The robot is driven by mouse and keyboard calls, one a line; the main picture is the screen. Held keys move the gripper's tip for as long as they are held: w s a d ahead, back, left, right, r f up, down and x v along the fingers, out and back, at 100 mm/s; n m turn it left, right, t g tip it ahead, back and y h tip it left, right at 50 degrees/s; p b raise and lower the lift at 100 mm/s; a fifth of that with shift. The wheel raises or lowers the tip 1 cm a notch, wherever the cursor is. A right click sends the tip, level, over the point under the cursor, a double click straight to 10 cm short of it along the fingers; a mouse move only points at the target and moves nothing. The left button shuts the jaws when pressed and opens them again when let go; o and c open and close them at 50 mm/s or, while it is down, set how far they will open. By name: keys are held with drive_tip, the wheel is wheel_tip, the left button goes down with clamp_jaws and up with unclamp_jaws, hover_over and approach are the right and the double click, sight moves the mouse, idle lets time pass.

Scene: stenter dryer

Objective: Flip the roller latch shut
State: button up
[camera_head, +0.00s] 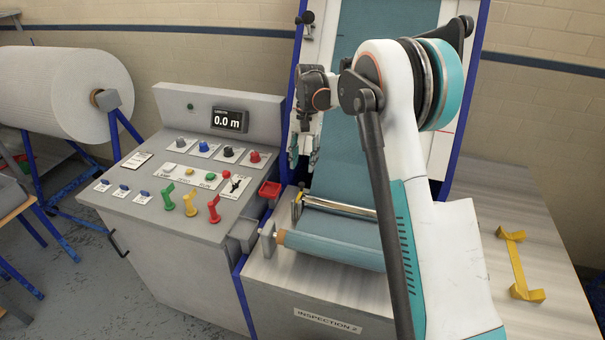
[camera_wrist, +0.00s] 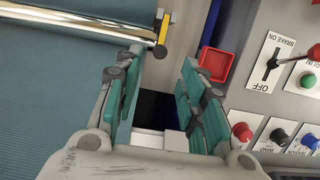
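The roller latch (camera_head: 298,204) is a small yellow lever with a dark tip at the left end of a shiny steel roller (camera_head: 340,207). In the wrist view the yellow latch (camera_wrist: 165,29) shows at the top middle, beside the end of the steel roller (camera_wrist: 90,22). I cannot tell from these views how far it is turned. My gripper (camera_head: 303,155) hangs above and behind the latch in the head view. In the wrist view my gripper (camera_wrist: 160,80) has its fingers apart with nothing between them, and the latch lies beyond the fingertips.
A blue-green fabric roll (camera_head: 335,245) lies in front of the steel roller. A control panel (camera_head: 130,190) with levers and knobs stands left, with a small red tray (camera_head: 269,189) at its edge. A yellow handle (camera_head: 517,265) lies on the right table. My arm hides part of the roller.

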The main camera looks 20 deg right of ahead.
drive_tip(key=shift+v, duration=2.65)
